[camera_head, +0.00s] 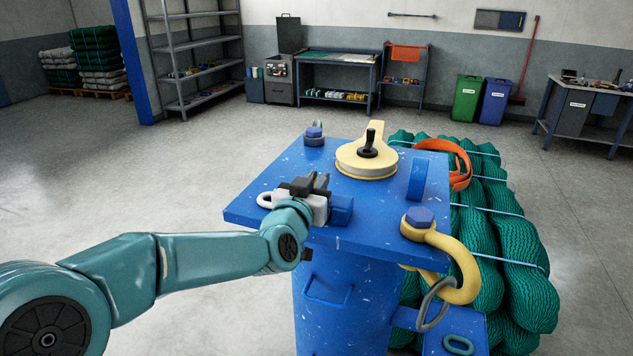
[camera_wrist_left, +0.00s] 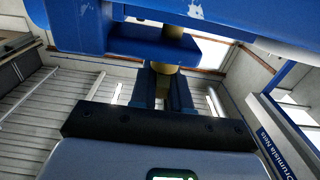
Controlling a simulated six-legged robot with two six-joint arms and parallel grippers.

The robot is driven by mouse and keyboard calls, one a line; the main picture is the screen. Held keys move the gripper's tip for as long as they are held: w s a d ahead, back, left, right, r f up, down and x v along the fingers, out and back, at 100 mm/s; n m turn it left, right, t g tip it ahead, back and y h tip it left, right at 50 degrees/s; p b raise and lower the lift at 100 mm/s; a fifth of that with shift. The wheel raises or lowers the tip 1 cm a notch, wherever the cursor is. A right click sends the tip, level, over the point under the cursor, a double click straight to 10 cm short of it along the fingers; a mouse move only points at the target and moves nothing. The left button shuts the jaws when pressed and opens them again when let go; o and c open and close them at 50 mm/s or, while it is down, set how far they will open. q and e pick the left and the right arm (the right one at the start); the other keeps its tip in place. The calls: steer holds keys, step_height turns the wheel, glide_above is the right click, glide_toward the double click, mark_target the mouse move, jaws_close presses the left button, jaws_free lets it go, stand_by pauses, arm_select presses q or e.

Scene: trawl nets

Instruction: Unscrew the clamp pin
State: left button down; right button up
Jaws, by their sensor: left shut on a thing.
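My left gripper (camera_head: 318,184) is at the front left edge of the blue stand's top plate (camera_head: 260,215), beside a small blue block (camera_head: 342,209). In the left wrist view its two dark fingers (camera_wrist_left: 164,88) are shut on the lower end of a brass-coloured pin (camera_wrist_left: 164,68), which I take as the clamp pin. The pin passes through a blue clamp jaw (camera_wrist_left: 140,42), and its shaft also shows above that jaw, below a larger blue plate (camera_wrist_left: 240,22). In the head view the pin is hidden. My right gripper is not in view.
The plate carries a yellow pulley (camera_head: 352,158), a shackle (camera_head: 314,134) and a yellow shackle with a blue bolt (camera_head: 420,218). Green net bundles (camera_head: 490,240) lie at the right, with an orange strap (camera_head: 460,160). The floor at the left is clear.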

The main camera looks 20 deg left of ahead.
arm_select(q)
steer(key=shift+d+r+n+y+p, duration=0.1)
steer(key=shift+r+n+y+p, duration=0.05)
steer(key=shift+n+y+p, duration=1.45)
steer(key=shift+n+g+y+p, duration=0.4)
steer(key=shift+n+g+y, duration=0.2)
steer(key=shift+y, duration=0.8)
steer(key=shift+n+g+y+p, duration=0.45)
steer(key=shift+n+y, duration=0.25)
steer(key=shift+y, duration=1)
steer(key=c, duration=1.2)
jaws_free()
steer(key=shift+s+f, duration=0.1)
steer(key=shift+f, duration=0.1)
steer(key=b+v, duration=0.4)
steer(key=v, duration=1.2)
steer(key=shift+s+r+b, duration=0.15)
steer(key=shift+r+b, duration=0.1)
steer(key=shift+b, duration=0.15)
